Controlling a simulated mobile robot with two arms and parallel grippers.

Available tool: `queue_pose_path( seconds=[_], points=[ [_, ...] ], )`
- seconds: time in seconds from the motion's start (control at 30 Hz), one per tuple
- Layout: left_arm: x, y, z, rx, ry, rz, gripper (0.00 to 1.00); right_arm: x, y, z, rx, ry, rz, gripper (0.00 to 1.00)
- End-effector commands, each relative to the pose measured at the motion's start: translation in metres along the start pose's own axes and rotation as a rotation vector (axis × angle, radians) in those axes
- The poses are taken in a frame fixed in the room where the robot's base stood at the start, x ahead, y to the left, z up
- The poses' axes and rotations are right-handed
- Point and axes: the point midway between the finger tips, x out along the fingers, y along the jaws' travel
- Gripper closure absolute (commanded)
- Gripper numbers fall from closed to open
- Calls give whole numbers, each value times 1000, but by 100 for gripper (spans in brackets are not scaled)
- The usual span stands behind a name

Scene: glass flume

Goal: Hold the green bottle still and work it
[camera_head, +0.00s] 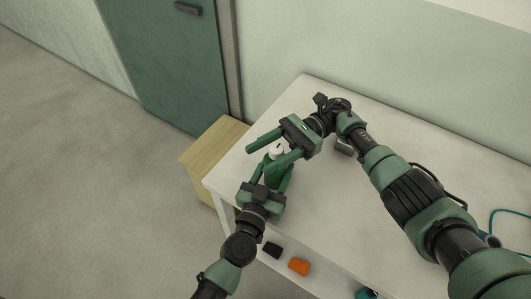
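The green bottle (276,151) stands near the left corner of the white table, and its white top shows between my two grippers. Its lower body is mostly hidden by the fingers. My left gripper (272,172) comes from below in the picture, with one finger on each side of the bottle's body, and seems shut on it. My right gripper (268,150) reaches in from the right at the height of the white top. Its two fingers are spread, with the top between them and a gap showing.
The white table (330,215) is largely clear in the middle. A small grey object (344,147) lies behind my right wrist. A black block (272,250) and an orange block (299,267) lie below the table's front edge. A wooden cabinet (212,150) stands at the left end.

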Motion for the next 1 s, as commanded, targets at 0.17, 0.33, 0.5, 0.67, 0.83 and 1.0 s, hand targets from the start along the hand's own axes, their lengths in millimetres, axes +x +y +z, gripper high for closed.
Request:
queue_pose_path(
  seconds=[0.17, 0.33, 0.5, 0.67, 0.83, 1.0],
  points=[
    [0, -1, 0, 0, 1, -2, 96, 0, 0, 2, -2, 0, 0, 47],
    [0, -1, 0, 0, 0, -2, 96, -1, 0, 17, -5, 1, 0, 47],
    [0, -1, 0, 0, 0, -3, 96, -1, 1, 50, -7, 2, 1, 47],
    [0, -1, 0, 0, 0, -3, 96, -1, 1, 79, -4, 1, 0, 47],
    [0, -1, 0, 0, 0, -3, 96, 0, 0, 97, -2, 0, 0, 47],
    [0, -1, 0, 0, 0, -3, 96, 0, 0, 101, 0, -1, 0, 47]
  ],
)
